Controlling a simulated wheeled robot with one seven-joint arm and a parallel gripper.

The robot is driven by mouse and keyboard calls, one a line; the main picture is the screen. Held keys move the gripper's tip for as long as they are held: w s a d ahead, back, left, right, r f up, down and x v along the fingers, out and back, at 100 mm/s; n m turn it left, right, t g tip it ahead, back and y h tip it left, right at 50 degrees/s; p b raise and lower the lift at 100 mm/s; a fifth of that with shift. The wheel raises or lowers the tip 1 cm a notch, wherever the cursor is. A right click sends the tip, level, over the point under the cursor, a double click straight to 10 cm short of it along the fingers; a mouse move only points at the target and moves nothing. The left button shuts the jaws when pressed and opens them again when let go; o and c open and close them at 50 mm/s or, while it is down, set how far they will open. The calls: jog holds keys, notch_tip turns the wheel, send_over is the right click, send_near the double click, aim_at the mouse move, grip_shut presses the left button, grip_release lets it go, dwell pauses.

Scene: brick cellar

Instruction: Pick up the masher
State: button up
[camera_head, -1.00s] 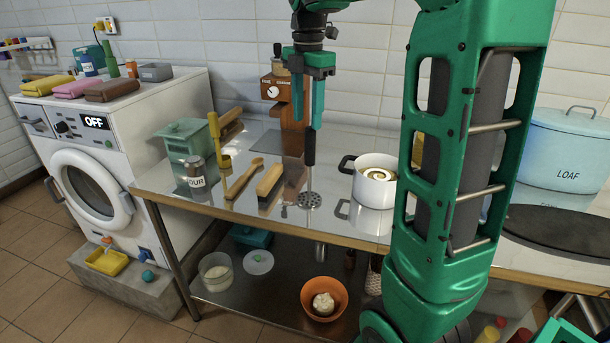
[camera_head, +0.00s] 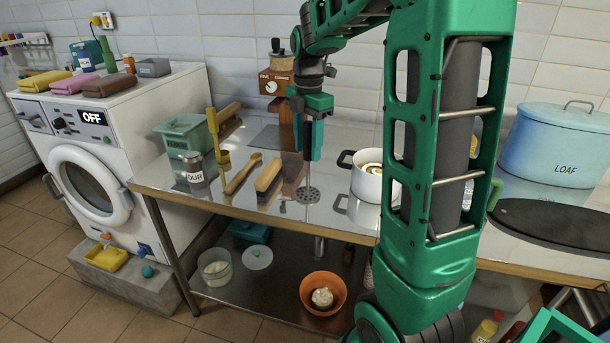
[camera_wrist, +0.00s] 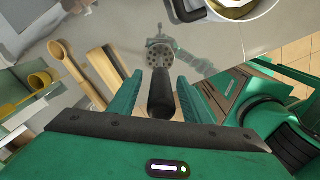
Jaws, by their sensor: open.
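The masher (camera_head: 308,180) stands upright on the steel table, its round perforated foot down on the top and its dark handle pointing up. In the wrist view its black handle (camera_wrist: 161,95) points toward the camera, with the perforated foot (camera_wrist: 158,65) beyond it. My gripper (camera_head: 308,148) points straight down over the masher. Its green fingers (camera_wrist: 168,90) are open on either side of the handle, with visible gaps in the wrist view. The upper end of the handle is hidden by the gripper in the head view.
A brush (camera_head: 270,178) and a wooden spoon (camera_head: 242,174) lie just left of the masher. A white pot (camera_head: 368,185) with dark handles stands close on the right. A wooden grinder (camera_head: 279,80) stands behind.

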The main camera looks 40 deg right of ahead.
grip_shut()
jog(key=shift+r, duration=0.1)
